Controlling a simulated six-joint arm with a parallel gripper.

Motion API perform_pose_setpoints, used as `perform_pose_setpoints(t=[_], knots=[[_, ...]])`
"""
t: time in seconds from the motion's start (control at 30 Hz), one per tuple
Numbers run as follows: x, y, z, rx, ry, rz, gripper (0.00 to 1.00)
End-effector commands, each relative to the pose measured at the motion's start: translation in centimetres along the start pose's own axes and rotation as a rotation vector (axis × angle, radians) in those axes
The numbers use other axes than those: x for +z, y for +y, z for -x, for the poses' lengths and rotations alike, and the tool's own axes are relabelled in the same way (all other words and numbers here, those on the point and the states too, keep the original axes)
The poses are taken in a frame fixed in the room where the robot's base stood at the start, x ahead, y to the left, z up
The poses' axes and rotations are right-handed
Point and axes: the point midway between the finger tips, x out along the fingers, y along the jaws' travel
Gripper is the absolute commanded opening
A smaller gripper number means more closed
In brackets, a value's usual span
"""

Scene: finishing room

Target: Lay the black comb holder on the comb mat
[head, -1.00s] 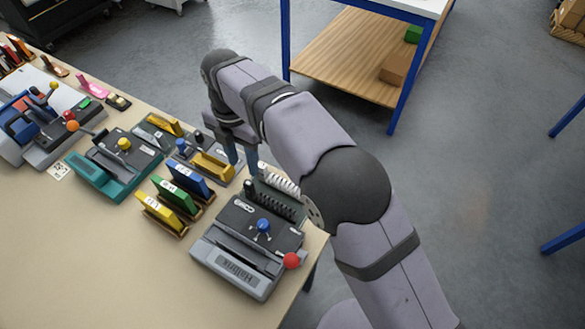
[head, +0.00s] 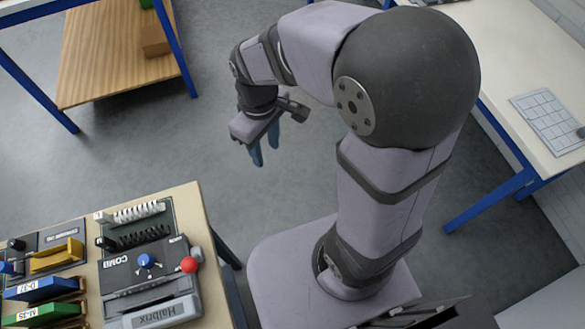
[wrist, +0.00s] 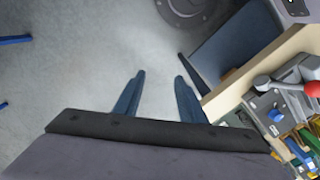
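The black comb holder (head: 107,243) lies with its black comb (head: 143,237) on a dark mat (head: 165,217) at the table's right end, behind the comb machine. A white comb (head: 138,212) lies on the same mat, just beyond the black one. I take this mat to be the comb mat; no label on it is readable. My gripper (head: 266,150) hangs over open floor, right of the table and clear of it. Its two blue fingers are apart with nothing between them, as the wrist view also shows (wrist: 160,78).
The comb machine (head: 150,277), with blue and red knobs, stands in front of the mat.

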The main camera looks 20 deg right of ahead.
Motion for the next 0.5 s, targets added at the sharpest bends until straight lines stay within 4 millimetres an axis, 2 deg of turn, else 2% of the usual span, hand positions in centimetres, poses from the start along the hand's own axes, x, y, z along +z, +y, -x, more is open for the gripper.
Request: perform_pose_setpoints(t=[0.03, 0.1, 0.2, 0.33, 0.5], knots=[[2.3, 0.7, -0.4, 0.0, -0.001, -0.132, 0.37], [4.8, 1.1, -1.1, 0.0, -0.001, -0.293, 0.37], [7.4, 1.2, -1.8, 0.0, -0.001, -0.464, 0.37], [9.2, 1.1, -2.3, 0.0, -0.003, -0.587, 0.37], [9.8, 1.1, -2.5, 0.0, -0.003, -0.626, 0.37]])
